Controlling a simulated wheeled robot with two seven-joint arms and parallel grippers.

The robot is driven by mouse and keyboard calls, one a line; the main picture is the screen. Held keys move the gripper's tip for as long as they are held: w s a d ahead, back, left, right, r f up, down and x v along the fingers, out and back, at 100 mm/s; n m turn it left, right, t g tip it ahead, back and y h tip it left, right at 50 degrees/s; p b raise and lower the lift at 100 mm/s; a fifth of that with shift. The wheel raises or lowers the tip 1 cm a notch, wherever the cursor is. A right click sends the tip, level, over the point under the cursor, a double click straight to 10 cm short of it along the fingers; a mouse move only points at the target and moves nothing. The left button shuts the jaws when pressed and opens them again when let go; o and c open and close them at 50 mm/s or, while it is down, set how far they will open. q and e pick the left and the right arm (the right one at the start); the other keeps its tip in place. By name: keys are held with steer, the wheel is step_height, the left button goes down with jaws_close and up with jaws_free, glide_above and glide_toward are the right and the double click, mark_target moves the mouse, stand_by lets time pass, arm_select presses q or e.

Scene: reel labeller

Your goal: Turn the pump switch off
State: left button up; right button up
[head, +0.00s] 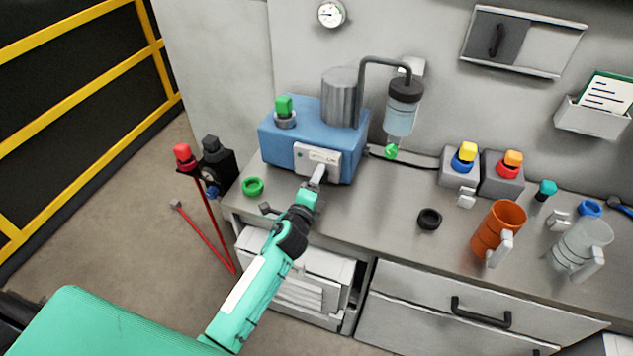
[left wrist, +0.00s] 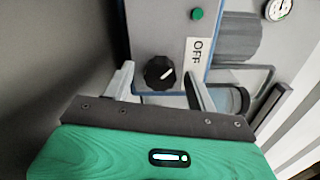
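The pump (head: 290,135) is a blue box with a grey front panel (head: 305,155) at the back of the bench. In the left wrist view the switch is a round black knob (left wrist: 158,73) with a white pointer mark that points right. A white label (left wrist: 197,55) reading OFF is on the panel to the knob's right. A small green light (left wrist: 197,14) is above it. My left gripper (head: 318,174) is at the panel. In the left wrist view its fingers (left wrist: 160,86) are open, one on each side of the knob; contact cannot be told. My right gripper is not in view.
A grey cylinder (head: 341,97) and a clear jar (head: 403,105) with a bent pipe stand at the pump. A green ring (head: 252,187) and a black ring (head: 429,218) lie on the bench. Button boxes (head: 459,165) and mugs (head: 497,228) stand to the right.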

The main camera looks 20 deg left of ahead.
arm_select(q)
steer(key=s+b, duration=0.2)
steer(key=s, duration=1.1)
steer(key=shift+s+a+b, duration=0.25)
steer(key=shift+s+b, duration=0.1)
steer(key=shift+s, duration=0.05)
